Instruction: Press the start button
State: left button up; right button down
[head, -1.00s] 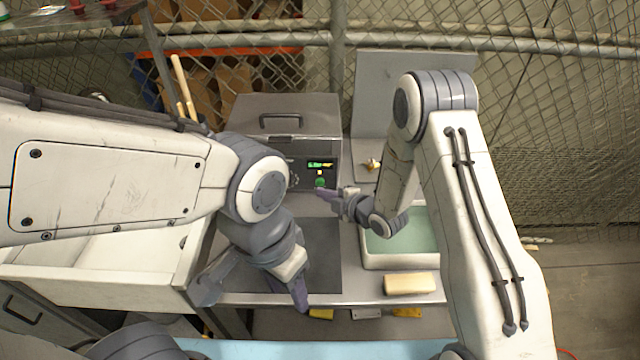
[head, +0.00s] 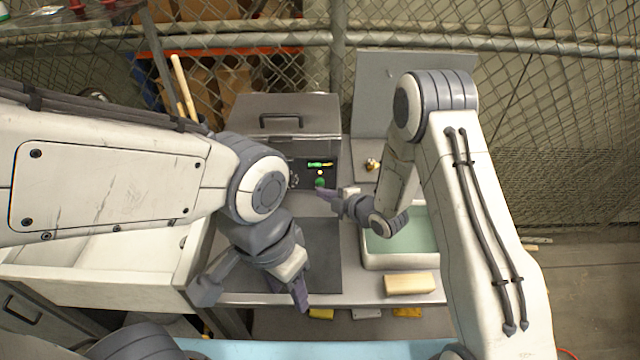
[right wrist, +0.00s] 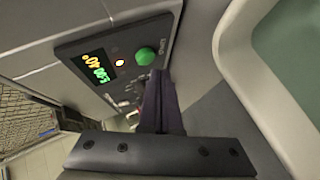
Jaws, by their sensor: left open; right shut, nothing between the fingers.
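The start button is a round green button (head: 320,183) on the dark control panel at the front of the tank. It also shows in the right wrist view (right wrist: 146,56), at the panel's right end beside a small lit lamp (right wrist: 119,62) and a lit display (right wrist: 97,68). My right gripper (head: 324,191) is shut and empty. Its fingertips are close by the button; I cannot tell whether they touch it. In the right wrist view the dark fingers (right wrist: 160,82) end just below and right of the button. My left gripper (head: 254,291) is open and empty over the bench's front left.
The grey tank lid (head: 285,105) with its handle is closed. A basin with pale green contents (head: 372,262) stands right of the tank. A tan block (head: 409,284) lies in front of the basin. A chain-link fence stands behind the bench.

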jog(key=shift+w, duration=0.45)
jog(key=shift+w+b, duration=0.45)
dwell(0.5)
dwell(0.4)
jog(key=shift+s, duration=0.9)
jog(key=shift+s+b, duration=0.8)
jog(key=shift+s, duration=1.7)
